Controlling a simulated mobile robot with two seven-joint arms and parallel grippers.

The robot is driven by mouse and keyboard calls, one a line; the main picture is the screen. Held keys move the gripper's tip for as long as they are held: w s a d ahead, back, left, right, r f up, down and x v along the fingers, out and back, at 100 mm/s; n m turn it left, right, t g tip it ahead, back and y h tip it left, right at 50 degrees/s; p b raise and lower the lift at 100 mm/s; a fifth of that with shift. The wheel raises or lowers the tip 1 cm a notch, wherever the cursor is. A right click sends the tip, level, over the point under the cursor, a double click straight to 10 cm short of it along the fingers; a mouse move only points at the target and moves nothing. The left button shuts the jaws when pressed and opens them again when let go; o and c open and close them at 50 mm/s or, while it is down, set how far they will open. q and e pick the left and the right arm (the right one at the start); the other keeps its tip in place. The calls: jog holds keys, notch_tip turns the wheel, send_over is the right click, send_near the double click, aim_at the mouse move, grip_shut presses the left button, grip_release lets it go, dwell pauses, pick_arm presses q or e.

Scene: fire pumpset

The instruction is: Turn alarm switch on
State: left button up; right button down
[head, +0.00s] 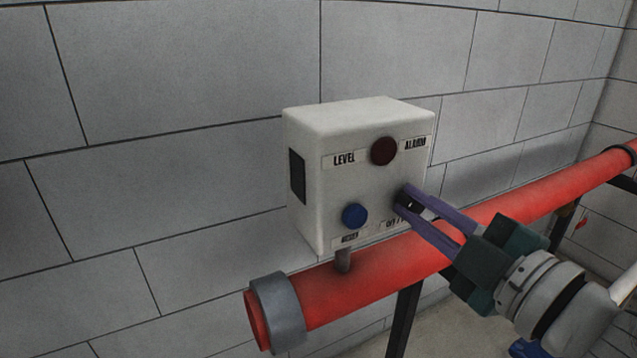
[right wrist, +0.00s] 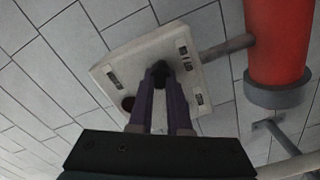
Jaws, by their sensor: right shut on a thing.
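The white alarm box (head: 345,190) stands in front of the grey block wall, above the red pipe. Its face has a dark red round lamp (head: 383,151) between the LEVEL and ALARM labels and a blue round button (head: 354,216) at lower left. The black switch (head: 403,204) is at the lower right of the face. My right gripper (head: 408,206) has its purple fingers shut on this switch. In the right wrist view the black switch (right wrist: 160,68) shows between the fingertips, and the white box (right wrist: 125,70) is behind it. My left gripper is out of view.
A red pipe (head: 350,285) runs below the box and past its right side, with a grey end collar (head: 277,312) at left. A black support post (head: 404,318) stands under the pipe. The space left of the box is clear.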

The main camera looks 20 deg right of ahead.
jog(key=c, duration=0.9)
grip_release()
jog(key=shift+s+d+b, duration=0.2)
jog(key=shift+s+b, duration=0.1)
jog(key=shift+s, duration=2.2)
jog(key=shift+s+d+b, duration=0.2)
jog(key=shift+s+b, duration=0.1)
jog(key=shift+s, duration=2.15)
